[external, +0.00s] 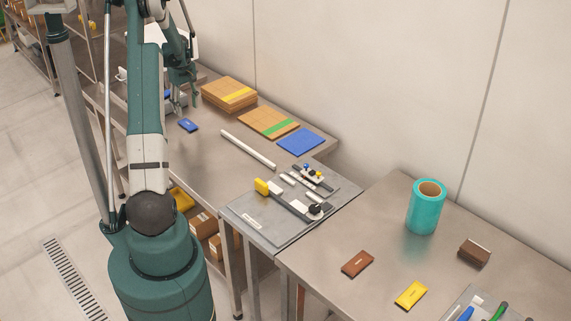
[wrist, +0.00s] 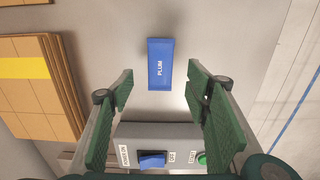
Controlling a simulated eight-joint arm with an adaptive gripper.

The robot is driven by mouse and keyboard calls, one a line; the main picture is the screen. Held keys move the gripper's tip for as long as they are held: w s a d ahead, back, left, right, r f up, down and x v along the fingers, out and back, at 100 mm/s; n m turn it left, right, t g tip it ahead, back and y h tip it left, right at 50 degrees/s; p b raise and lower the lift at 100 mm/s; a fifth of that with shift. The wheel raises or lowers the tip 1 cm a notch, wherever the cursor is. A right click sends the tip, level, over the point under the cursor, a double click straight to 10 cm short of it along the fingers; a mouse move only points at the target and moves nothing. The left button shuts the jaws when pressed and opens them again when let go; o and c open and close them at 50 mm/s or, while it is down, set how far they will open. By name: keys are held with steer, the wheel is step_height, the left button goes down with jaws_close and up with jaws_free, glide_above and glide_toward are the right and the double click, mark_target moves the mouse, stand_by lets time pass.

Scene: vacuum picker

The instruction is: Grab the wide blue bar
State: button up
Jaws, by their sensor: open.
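A blue bar (wrist: 160,64) with the white word PLUM lies flat on the metal table in the wrist view, long side running up the picture. It also shows in the external view as a small blue block (external: 188,125) near the table's front edge. My gripper (wrist: 160,75) is open, with one green finger on each side of the picture and the bar in line with the gap. In the external view my gripper (external: 182,98) points down above the table, close to the bar. Nothing is between its fingers, and the exact height gap is hard to judge.
A grey switch box (wrist: 165,133) with a blue rocker and green button is at the bottom of the wrist view. Stacked cardboard (external: 229,93) lies to the right of the bar in the external view. A white rod (external: 247,149) and flat blue sheet (external: 301,141) lie farther along.

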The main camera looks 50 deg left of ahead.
mark_target(188, 124)
steer(key=shift+f, duration=0.15)
steer(key=shift+f, duration=1.15)
steer(key=shift+f, duration=0.15)
steer(key=shift+a+f+b, duration=0.15)
steer(key=shift+f+b, duration=0.25)
steer(key=shift+f, duration=2.05)
steer(key=c, duration=1)
